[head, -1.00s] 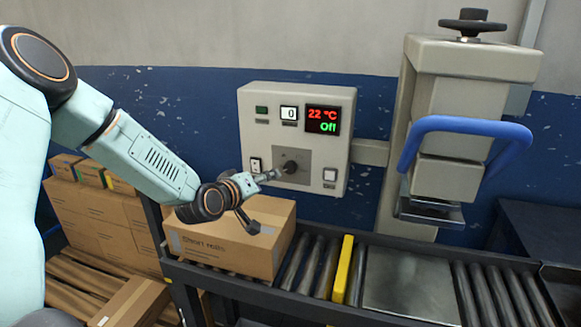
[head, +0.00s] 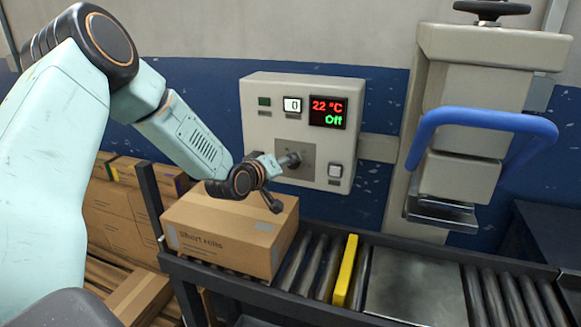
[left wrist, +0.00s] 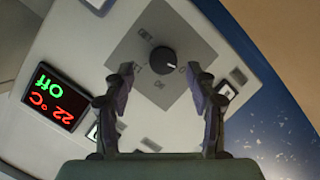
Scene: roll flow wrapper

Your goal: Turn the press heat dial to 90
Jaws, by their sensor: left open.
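The press heat dial is a black round knob on a grey square plate of the control box; in the left wrist view the dial (left wrist: 163,60) sits ahead of and between my fingertips, apart from them. In the head view the dial (head: 292,159) is partly covered by my gripper. My left gripper (left wrist: 160,75) is open and empty, facing the panel; in the head view my left gripper (head: 275,170) is just left of the dial. The display (head: 328,113) reads 22 °C in red and Off in green. My right gripper is not in view.
A cardboard box (head: 228,235) stands on the roller conveyor below the panel. The press with its blue handle (head: 480,125) stands right of the control box. A white counter (head: 292,105) reads 0. A yellow bar (head: 345,270) crosses the conveyor.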

